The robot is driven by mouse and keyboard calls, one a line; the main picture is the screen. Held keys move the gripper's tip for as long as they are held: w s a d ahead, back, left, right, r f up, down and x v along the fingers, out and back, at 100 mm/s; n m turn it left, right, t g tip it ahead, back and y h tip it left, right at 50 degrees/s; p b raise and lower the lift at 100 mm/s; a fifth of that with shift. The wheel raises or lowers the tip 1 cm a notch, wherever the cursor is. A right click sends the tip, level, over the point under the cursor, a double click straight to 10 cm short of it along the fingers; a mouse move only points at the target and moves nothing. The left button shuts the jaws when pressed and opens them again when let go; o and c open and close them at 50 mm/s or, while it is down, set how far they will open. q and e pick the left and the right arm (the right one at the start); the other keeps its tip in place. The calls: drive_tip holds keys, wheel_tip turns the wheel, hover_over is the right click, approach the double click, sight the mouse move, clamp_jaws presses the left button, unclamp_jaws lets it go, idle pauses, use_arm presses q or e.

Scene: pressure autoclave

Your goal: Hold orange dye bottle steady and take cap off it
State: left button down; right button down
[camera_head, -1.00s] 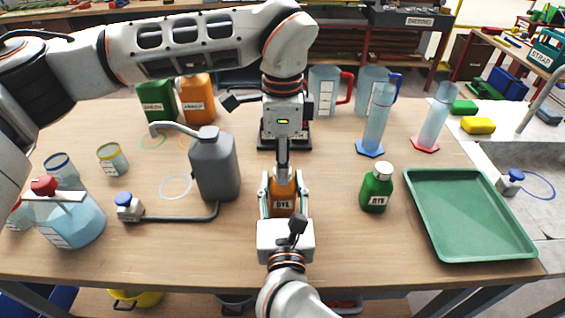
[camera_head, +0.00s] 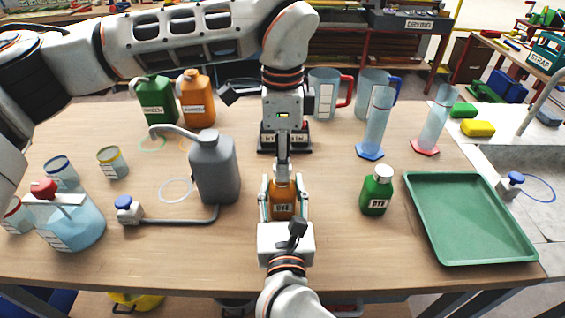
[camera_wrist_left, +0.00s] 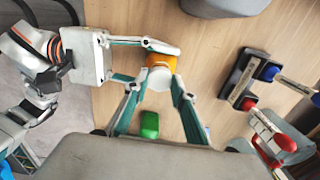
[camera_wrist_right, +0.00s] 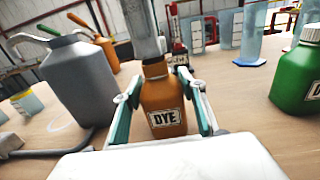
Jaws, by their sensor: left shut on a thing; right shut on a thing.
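The orange dye bottle (camera_head: 282,210) stands upright at the table's front middle, its DYE label facing me. My right gripper (camera_head: 283,195) is shut on its body from the front, one finger on each side; the right wrist view shows this closely, with the orange bottle (camera_wrist_right: 165,100) between the fingers. My left gripper (camera_head: 283,167) points straight down over the bottle and is shut on the cap. The white cap (camera_wrist_left: 159,78) shows between the left fingers in the left wrist view. In the head and right wrist views the left fingers hide it. I cannot tell whether cap and neck are apart.
A grey jug (camera_head: 215,170) stands left of the bottle. A green dye bottle (camera_head: 377,190) and a green tray (camera_head: 470,258) are to the right. Measuring cylinders (camera_head: 376,125) and jugs stand behind. A wash bottle (camera_head: 72,225) is far left. Bare table lies around the gripped bottle.

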use_arm(q)
drive_tip(key=shift+r, duration=0.3)
drive_tip(key=shift+r, duration=1.95)
use_arm(e)
drive_tip(key=c, duration=1.2)
unclamp_jaws()
drive_tip(key=shift+o, duration=0.2)
drive_tip(key=shift+s, duration=0.1)
